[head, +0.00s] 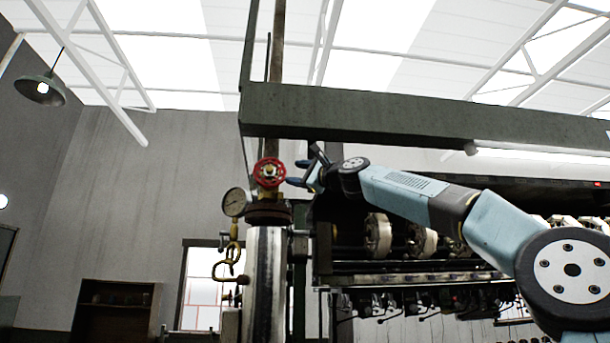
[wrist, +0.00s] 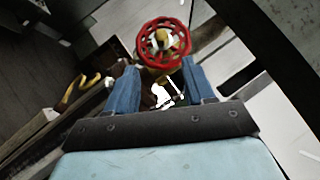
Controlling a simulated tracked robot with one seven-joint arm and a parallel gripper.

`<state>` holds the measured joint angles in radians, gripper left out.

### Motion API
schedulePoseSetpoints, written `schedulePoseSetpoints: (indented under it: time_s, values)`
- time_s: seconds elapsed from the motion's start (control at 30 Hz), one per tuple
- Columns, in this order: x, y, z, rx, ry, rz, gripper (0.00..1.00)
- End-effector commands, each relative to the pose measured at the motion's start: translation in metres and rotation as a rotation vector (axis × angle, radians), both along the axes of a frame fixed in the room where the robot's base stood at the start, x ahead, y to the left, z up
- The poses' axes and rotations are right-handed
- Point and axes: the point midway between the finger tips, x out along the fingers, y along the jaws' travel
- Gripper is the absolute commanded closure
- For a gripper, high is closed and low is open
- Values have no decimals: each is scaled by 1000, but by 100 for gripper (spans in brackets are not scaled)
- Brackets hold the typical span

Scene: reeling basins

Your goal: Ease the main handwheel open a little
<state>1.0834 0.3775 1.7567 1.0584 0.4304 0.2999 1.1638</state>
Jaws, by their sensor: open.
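The main handwheel is a red spoked wheel (head: 270,172) with a yellowish hub, on top of a valve on an upright pale pipe (head: 268,285) in the head view. It also shows in the wrist view (wrist: 163,43), just beyond my fingertips. My gripper (head: 297,173) is to the right of the wheel, its blue fingers pointing left toward it. In the wrist view the two blue fingers (wrist: 161,80) are spread apart, with the wheel ahead of the gap between them. No wheel rim shows gripped; whether a fingertip touches it I cannot tell.
A round pressure gauge (head: 236,203) and a yellow hook-shaped fitting (head: 229,262) sit left of the pipe. A dark beam (head: 400,115) runs above my arm. Reeling machinery (head: 410,240) stands behind and below my arm. Space left of the gauge looks open.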

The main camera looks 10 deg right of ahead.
Motion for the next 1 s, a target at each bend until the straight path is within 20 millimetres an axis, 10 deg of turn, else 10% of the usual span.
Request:
schedulePoseSetpoints:
  time_s: [1.0]
  values:
    - [-20, -17, -9, -1, -1, 0, 47]
